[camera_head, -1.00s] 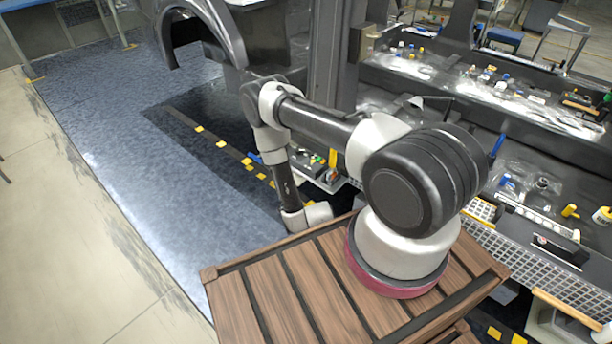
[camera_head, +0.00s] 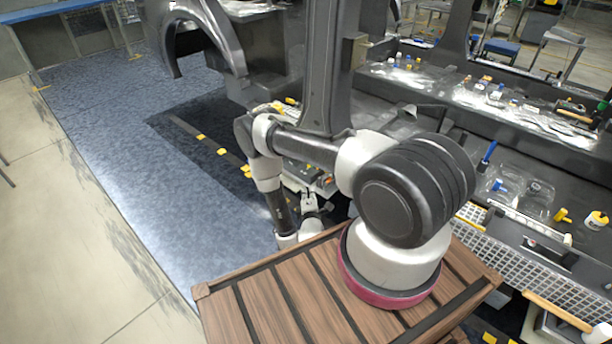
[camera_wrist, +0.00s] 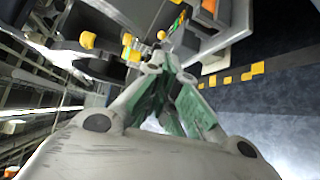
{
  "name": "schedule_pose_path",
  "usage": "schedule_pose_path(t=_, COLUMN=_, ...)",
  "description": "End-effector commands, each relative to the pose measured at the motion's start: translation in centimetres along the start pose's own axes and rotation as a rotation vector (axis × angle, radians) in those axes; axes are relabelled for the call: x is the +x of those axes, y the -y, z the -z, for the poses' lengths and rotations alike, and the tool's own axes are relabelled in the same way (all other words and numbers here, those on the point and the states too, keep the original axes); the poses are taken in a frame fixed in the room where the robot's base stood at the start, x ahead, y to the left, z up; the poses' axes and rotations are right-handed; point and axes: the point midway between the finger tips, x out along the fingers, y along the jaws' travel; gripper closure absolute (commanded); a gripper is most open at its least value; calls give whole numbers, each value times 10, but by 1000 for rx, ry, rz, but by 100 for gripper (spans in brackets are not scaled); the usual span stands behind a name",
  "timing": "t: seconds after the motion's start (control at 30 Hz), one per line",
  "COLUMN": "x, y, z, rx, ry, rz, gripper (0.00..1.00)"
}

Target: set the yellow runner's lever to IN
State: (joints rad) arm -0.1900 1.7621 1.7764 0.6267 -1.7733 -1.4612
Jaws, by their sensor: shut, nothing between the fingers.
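My gripper (camera_head: 310,203) is low beside the car's sill in the head view, just beyond the wooden slatted top. In the wrist view my gripper (camera_wrist: 169,56) has its greenish fingers converging to shut tips, with nothing seen between them. Beyond the tips are small yellow parts, among them a yellow knob (camera_wrist: 87,40) at upper left and a yellow piece (camera_wrist: 131,48) closer to the tips. I cannot tell which of them belongs to the yellow runner, and its lever and setting are not readable. The tips look close to the parts; contact cannot be told.
The dark car pillar (camera_head: 329,70) rises behind the arm. A dark curved fender (camera_head: 212,40) stands at upper left. The wooden top (camera_head: 262,300) lies in front. The blue-grey floor (camera_head: 130,150) at left is clear. Several small items lie in the car body at right.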

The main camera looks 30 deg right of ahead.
Motion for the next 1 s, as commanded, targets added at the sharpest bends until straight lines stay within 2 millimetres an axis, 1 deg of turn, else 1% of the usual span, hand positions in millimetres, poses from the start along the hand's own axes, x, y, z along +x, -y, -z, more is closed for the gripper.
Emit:
schedule_pose_path(t=0.17, x=17, y=0, z=0, rx=3, ry=3, rz=-1, gripper=100)
schedule_pose_path(t=0.27, x=35, y=-1, z=-1, rx=5, ry=3, rz=-3, gripper=100)
schedule_pose_path(t=0.5, x=87, y=0, z=-1, rx=4, ry=4, rz=-2, gripper=100)
schedule_pose_path(t=0.6, x=106, y=0, z=-1, rx=3, ry=2, rz=-2, gripper=100)
schedule_pose_path(t=0.7, x=121, y=0, z=-1, rx=3, ry=2, rz=-1, gripper=100)
schedule_pose_path(t=0.8, x=132, y=0, z=0, rx=2, ry=1, rz=-1, gripper=100)
schedule_pose_path(t=1.0, x=139, y=0, z=0, rx=2, ry=1, rz=0, gripper=100)
